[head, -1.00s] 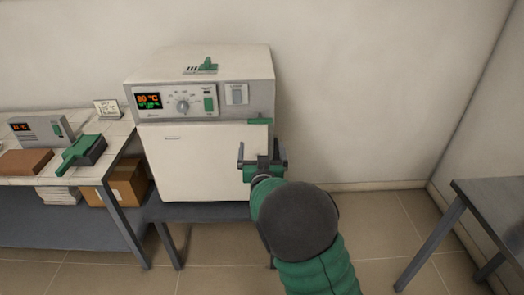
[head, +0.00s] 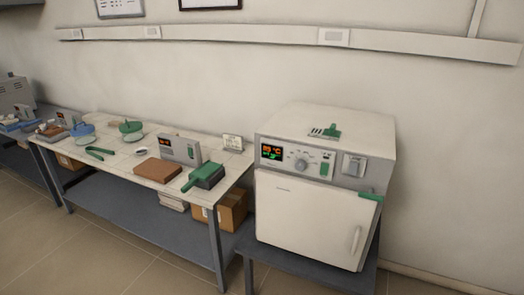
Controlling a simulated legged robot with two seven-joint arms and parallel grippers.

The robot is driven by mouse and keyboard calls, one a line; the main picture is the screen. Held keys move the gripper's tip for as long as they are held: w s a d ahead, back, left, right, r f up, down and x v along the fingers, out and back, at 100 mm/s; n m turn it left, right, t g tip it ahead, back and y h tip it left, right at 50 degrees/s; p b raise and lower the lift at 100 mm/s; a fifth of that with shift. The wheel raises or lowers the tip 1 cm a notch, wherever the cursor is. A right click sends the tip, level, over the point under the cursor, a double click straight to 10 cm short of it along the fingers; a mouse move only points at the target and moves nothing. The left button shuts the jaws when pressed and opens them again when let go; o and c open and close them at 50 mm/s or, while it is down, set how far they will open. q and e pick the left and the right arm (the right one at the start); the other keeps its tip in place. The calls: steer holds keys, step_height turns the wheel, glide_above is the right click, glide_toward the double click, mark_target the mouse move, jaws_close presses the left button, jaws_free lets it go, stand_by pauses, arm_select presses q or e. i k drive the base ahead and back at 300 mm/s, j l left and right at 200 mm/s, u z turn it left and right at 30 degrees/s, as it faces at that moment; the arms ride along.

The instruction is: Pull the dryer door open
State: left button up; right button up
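The dryer (head: 335,150) is a white box with a grey control panel on top of its front, standing on a low dark stand at the right of the head view. Its white door (head: 305,222) looks shut, flush with the body. A pale upright handle (head: 355,240) sits near the door's right edge. A green piece (head: 371,196) is at the door's upper right corner. Neither of my grippers shows in this view, and nothing touches the door or handle.
A tiled bench (head: 120,158) to the left carries a brown block (head: 157,171), a grey device with a display (head: 180,149) and a green-handled item (head: 205,177). A cardboard box (head: 228,210) is on its lower shelf. Floor (head: 110,255) in front of the bench is clear.

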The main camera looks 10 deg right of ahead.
mark_target(330, 224)
steer(key=i+l+z, duration=0.25)
steer(key=i, duration=0.2)
steer(key=i+l+z, duration=0.25)
steer(key=i, duration=0.2)
